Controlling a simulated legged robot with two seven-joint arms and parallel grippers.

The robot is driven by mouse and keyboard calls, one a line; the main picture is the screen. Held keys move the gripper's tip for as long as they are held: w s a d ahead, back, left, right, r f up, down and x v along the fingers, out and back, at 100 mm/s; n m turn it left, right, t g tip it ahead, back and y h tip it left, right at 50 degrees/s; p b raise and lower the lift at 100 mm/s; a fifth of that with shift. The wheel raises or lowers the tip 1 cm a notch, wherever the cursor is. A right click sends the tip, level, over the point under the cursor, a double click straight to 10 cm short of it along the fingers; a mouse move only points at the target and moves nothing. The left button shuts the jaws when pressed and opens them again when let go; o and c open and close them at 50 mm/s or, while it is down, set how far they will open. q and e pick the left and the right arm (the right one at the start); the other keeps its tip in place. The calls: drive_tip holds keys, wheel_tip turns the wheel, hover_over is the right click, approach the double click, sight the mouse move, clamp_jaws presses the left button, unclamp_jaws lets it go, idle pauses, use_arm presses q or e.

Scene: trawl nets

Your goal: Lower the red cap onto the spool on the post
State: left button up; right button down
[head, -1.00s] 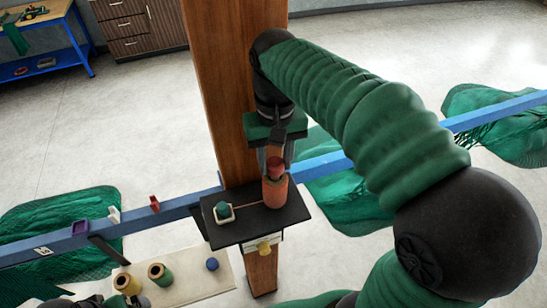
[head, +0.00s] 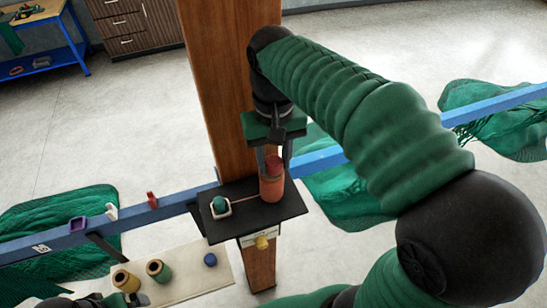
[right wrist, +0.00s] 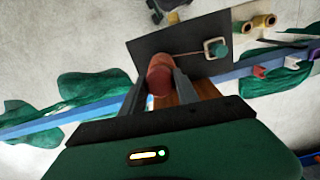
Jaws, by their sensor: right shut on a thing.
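The red cap (head: 274,163) is between the fingers of my right gripper (head: 273,158), which is shut on it. The cap is upright at the mouth of the salmon-orange spool (head: 272,188); I cannot tell whether it is fully seated. The spool stands on a black shelf (head: 250,228) fixed to the wooden post (head: 222,90).
A pale square ring with a green ball (head: 220,205) sits left on the shelf, beside a thin red line. A yellow knob (head: 262,243) is under the shelf. A blue rail (head: 180,212) crosses behind. A cream board (head: 195,278) holds two spools and a blue cap (head: 210,260).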

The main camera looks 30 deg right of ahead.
drive_tip(key=shift+w, duration=0.1)
drive_tip(key=shift+w, duration=0.3)
drive_tip(key=shift+w+p, duration=0.15)
drive_tip(key=shift+p, duration=0.15)
drive_tip(key=shift+w+d, duration=0.1)
drive_tip(key=shift+w, duration=0.05)
drive_tip(key=shift+f, duration=0.15)
drive_tip(key=shift+f+b, duration=0.3)
drive_tip(key=shift+f, duration=0.25)
drive_tip(key=c, duration=0.8)
unclamp_jaws()
drive_tip(key=shift+c, duration=0.2)
